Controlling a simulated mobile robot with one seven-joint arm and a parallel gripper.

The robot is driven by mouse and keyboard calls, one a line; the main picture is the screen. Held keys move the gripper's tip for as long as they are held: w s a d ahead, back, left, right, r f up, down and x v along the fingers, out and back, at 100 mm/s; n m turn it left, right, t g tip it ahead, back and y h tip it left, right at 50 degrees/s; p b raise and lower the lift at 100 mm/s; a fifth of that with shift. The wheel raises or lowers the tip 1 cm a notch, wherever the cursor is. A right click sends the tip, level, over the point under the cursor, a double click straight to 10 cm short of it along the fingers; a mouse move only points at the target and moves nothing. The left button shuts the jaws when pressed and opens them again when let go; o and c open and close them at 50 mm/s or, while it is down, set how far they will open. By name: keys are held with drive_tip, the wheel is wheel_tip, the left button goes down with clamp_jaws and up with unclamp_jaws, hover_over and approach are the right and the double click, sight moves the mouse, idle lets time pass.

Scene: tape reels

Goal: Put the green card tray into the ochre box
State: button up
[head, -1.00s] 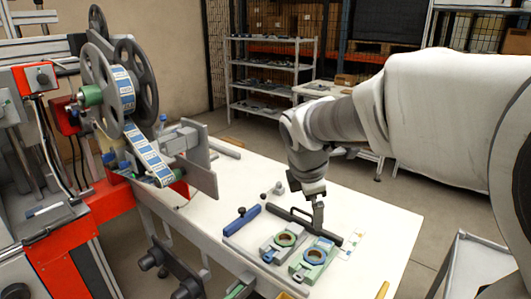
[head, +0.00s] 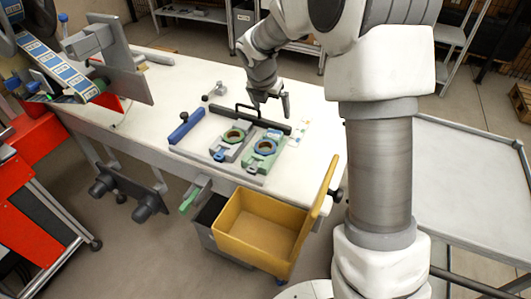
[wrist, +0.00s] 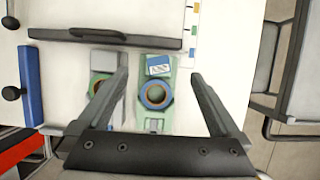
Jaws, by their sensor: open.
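The green card tray (head: 262,153) lies on the white table, with a blue ring in it. In the wrist view the green tray (wrist: 157,117) sits between my fingers in the picture, with a blue and white card at its far end. My gripper (head: 271,104) is open and empty, above the table and behind the tray, apart from it. Its two fingers (wrist: 160,76) spread either side of the tray in the wrist view. The ochre box (head: 262,228) stands open below the table's front edge, its lid raised at the right.
A grey tray (head: 230,141) with a green ring lies just left of the green one. A dark handled bar (head: 250,117) lies behind both, and a blue bar (head: 186,127) at the left. A reel machine (head: 40,50) stands at the left, a white-topped cart (head: 470,185) at the right.

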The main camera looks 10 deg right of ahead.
drive_tip(key=b, duration=0.1)
hover_over(276, 130)
drive_tip(key=s+a, duration=0.1)
drive_tip(key=s, duration=0.1)
drive_tip(key=f, duration=0.5)
drive_tip(key=shift+w+f, duration=0.25)
drive_tip(key=b+x, duration=0.1)
drive_tip(key=x, duration=0.1)
drive_tip(key=b+x, duration=0.1)
drive_tip(key=x, duration=0.2)
drive_tip(key=shift+s+a+f, duration=0.2)
drive_tip(key=shift+f, duration=0.05)
clamp_jaws()
